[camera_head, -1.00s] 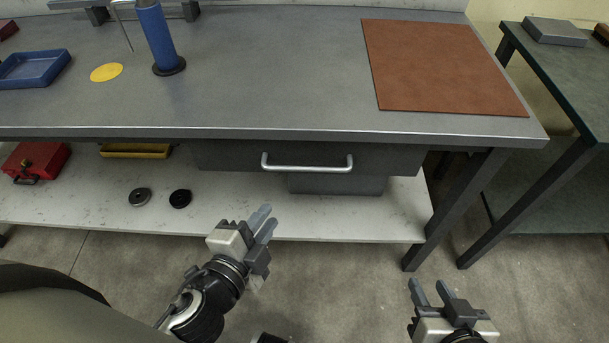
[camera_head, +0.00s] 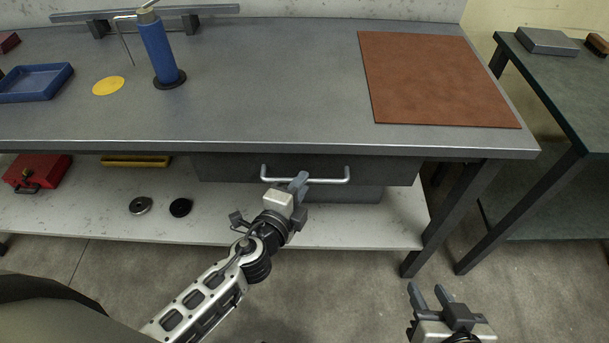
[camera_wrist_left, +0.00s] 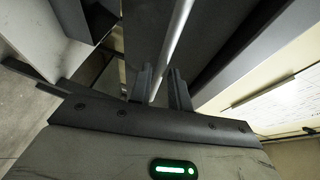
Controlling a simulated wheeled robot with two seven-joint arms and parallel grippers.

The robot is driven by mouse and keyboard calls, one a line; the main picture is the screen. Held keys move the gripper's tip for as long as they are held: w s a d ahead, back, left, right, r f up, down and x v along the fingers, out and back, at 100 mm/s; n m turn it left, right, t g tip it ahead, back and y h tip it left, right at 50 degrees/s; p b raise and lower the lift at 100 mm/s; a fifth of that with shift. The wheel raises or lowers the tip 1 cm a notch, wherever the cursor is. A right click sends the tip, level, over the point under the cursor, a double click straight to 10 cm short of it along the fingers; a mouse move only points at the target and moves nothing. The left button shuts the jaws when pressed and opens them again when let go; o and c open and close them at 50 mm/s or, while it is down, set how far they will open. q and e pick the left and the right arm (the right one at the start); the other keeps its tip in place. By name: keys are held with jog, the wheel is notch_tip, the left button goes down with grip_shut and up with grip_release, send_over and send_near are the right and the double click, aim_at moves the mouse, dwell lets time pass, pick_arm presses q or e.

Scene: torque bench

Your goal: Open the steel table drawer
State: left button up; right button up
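The drawer (camera_head: 385,172) is a dark grey front under the bench top and looks shut. Its silver bar handle (camera_head: 330,181) runs across it. My left gripper (camera_head: 299,181) is at the handle, left of its middle, and hides part of the bar. In the left wrist view the handle bar (camera_wrist_left: 176,35) runs between the two fingers of my left gripper (camera_wrist_left: 160,85), which stand apart with a gap on at least one side. My right gripper (camera_head: 429,295) is open and empty, low at the right, away from the drawer.
The steel bench top (camera_head: 270,100) overhangs the drawer. A leg (camera_head: 450,220) stands right of the drawer. The floor in front is clear.

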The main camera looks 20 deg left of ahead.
pick_arm(q)
jog(key=shift+x, duration=1.25)
grip_shut()
jog(key=shift+d, duration=0.15)
